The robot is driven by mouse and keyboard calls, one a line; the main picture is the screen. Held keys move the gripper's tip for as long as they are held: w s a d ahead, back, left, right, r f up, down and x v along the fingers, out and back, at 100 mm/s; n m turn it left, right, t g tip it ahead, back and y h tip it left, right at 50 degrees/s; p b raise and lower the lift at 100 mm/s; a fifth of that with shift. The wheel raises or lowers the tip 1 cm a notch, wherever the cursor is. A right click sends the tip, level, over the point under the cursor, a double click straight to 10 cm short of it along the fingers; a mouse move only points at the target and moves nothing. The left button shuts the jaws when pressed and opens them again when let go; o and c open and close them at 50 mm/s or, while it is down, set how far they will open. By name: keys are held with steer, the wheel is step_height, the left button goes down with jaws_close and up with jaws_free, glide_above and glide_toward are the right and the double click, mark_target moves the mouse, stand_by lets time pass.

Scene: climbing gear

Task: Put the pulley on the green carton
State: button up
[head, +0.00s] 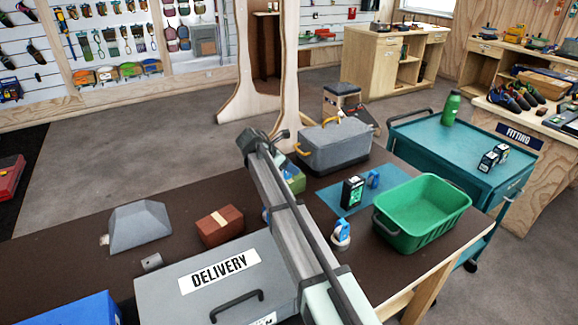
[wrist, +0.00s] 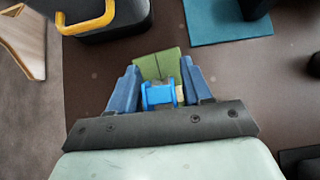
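The pulley (wrist: 160,96) is a blue spool-like piece with a brass-coloured part at its right side. In the wrist view it sits between the two blue fingers of my gripper (wrist: 160,80), which appear to press on both its sides. The green carton (wrist: 158,64) shows just past the fingertips, partly covered by the pulley; I cannot tell whether they touch. In the head view the green carton (head: 297,182) is mostly behind my arm, beside the grey case. My fingers and the pulley are largely hidden there.
A grey case (head: 334,150) with yellow handles stands behind the carton. A teal mat (head: 340,203) with a black box (head: 352,191) and a green bin (head: 420,232) are to the right. A red-brown box (head: 219,226) and grey delivery box (head: 180,295) are left of my arm.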

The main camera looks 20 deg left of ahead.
steer(key=shift+o, duration=1.1)
steer(key=shift+r, duration=0.1)
steer(key=v, duration=1.2)
steer(key=shift+r, duration=0.1)
